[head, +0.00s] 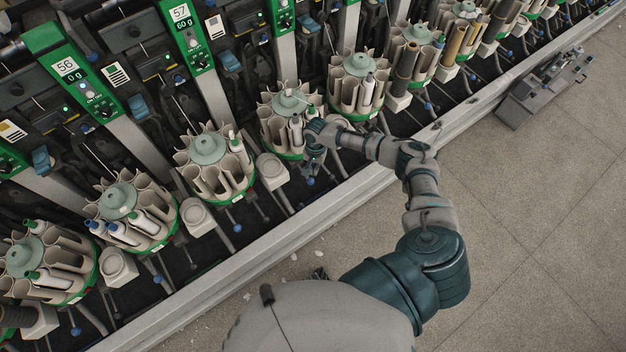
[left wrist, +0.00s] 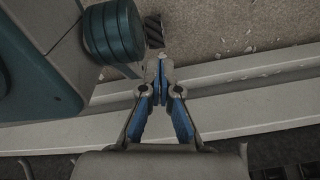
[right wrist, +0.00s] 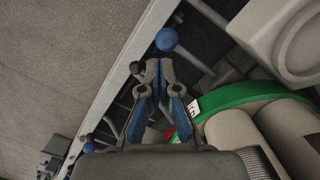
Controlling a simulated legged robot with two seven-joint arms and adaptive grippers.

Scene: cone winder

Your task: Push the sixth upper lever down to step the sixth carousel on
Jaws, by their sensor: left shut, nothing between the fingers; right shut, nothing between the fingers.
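In the head view my right gripper (head: 313,163) is low at the front of a carousel (head: 290,118) with beige pots and a green rim. In the right wrist view this gripper (right wrist: 157,66) is shut and empty. A lever with a blue ball (right wrist: 166,39) shows just beyond its fingertips; I cannot tell whether they touch. A lever with a dark knob (right wrist: 135,67) is beside the fingers on the left. No lever number is readable. My left gripper (left wrist: 160,68) is shut and empty, seen only in the left wrist view.
The machine's pale front rail (head: 310,218) runs diagonally below the carousels. Several similar carousels stand in the row, with grey round-topped blocks (head: 197,215) between them. Panels read 56 (head: 70,68) and 57 (head: 181,14). A grey device (head: 540,90) stands beside the rail; the floor is mostly clear.

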